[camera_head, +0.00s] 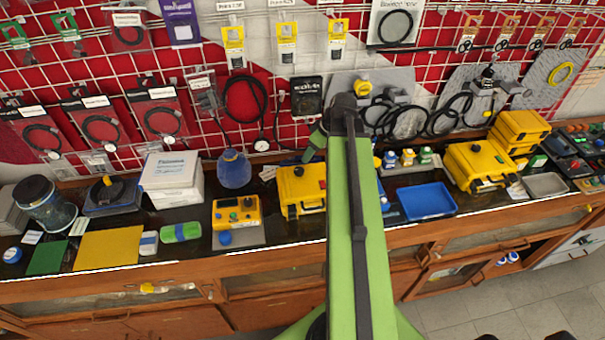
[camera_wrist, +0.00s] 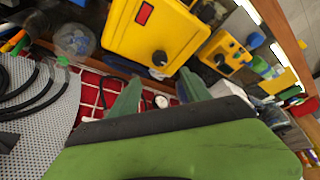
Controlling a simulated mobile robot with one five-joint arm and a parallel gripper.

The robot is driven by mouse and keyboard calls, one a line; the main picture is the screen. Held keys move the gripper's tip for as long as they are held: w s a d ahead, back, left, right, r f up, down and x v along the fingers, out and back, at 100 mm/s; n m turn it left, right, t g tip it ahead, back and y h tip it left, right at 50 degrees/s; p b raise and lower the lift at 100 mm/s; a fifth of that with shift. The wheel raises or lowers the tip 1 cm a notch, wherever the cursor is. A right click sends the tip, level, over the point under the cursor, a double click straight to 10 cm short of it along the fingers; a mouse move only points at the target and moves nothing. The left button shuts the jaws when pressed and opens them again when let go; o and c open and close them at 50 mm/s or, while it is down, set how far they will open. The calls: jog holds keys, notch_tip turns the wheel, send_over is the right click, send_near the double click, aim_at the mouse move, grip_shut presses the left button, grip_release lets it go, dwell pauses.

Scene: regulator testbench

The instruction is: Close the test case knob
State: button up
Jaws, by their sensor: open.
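A yellow case (camera_head: 288,184) stands on the dark countertop behind my arm, which hides its right part. It has a black knob (camera_head: 298,171) on its upper face. In the wrist view the yellow case (camera_wrist: 140,30) is at the top, with the black knob (camera_wrist: 159,58) near its lower edge and a red-orange label. My gripper (camera_wrist: 160,90) is open and empty. In the wrist view its two green fingers point toward the case, with the knob beyond the gap between them, apart from it. In the head view my arm hides most of the gripper.
A smaller yellow device (camera_head: 237,212) with knobs stands left of the case. A blue bottle (camera_head: 233,170) is behind it. A blue tray (camera_head: 427,201) and more yellow cases (camera_head: 478,166) are to the right. Hanging cables and a wire grid wall (camera_head: 250,55) close off the back.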

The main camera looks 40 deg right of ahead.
aim_at(300, 170)
jog(key=b+x, duration=1)
jog(key=x, duration=0.3)
jog(key=shift+s+f+b, duration=0.1)
jog(key=shift+b, duration=0.2)
jog(key=shift+a, duration=0.1)
jog(key=shift+c, duration=0.3)
